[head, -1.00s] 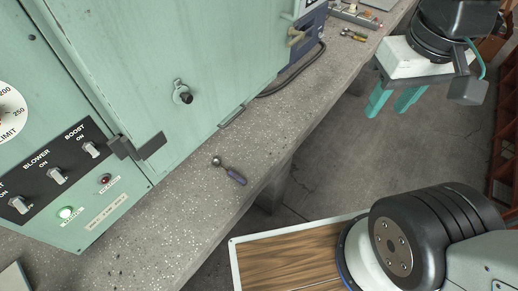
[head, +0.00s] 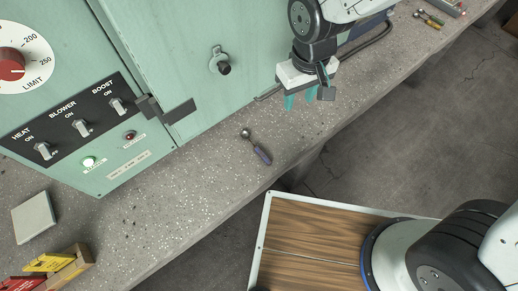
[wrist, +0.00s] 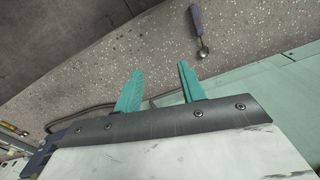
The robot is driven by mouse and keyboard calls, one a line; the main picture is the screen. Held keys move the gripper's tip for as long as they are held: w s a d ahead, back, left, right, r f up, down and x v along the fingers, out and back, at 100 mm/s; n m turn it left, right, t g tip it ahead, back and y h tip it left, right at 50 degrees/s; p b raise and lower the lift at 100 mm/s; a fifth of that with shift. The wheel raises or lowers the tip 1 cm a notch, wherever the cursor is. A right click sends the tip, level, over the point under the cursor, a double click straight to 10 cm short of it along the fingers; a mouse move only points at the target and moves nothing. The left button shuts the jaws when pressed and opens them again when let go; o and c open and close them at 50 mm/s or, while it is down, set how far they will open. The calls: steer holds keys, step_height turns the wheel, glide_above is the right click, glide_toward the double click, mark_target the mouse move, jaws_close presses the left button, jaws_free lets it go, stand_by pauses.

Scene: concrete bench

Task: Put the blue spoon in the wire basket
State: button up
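A spoon (head: 257,147) with a blue-purple handle and a round metal bowl lies on the concrete bench in front of the green oven. In the wrist view the spoon (wrist: 198,31) lies beyond my fingertips, bowl end nearer to them. My gripper (head: 301,100) has teal fingers and hangs over the bench to the right of the spoon, apart from it. In the wrist view my gripper (wrist: 159,75) has its fingers spread with nothing between them. No wire basket is visible in any view.
The green oven (head: 235,95) with knobs and a latch stands along the bench's back. A grey block (head: 33,217) and a box of yellow and red packets (head: 48,263) are at lower left. Small tools (head: 428,18) lie at the far right. The bench (head: 190,190) around the spoon is clear.

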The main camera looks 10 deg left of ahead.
mark_target(258, 148)
steer(key=s+a+f, duration=0.1)
steer(key=a+f, duration=0.2)
steer(key=s+a+f+n, duration=0.1)
steer(key=s+a+f, duration=0.1)
steer(key=a+f, duration=0.1)
steer(key=s+a+f+n, duration=0.1)
steer(key=s+a+f, duration=0.1)
steer(key=a+f, duration=0.1)
steer(key=shift+f, duration=0.85)
steer(key=shift+n, duration=0.3)
steer(key=f, duration=0.8)
steer(key=shift+w+d, duration=0.15)
steer(key=shift+w, duration=0.1)
steer(key=shift+r, duration=0.1)
jaws_close()
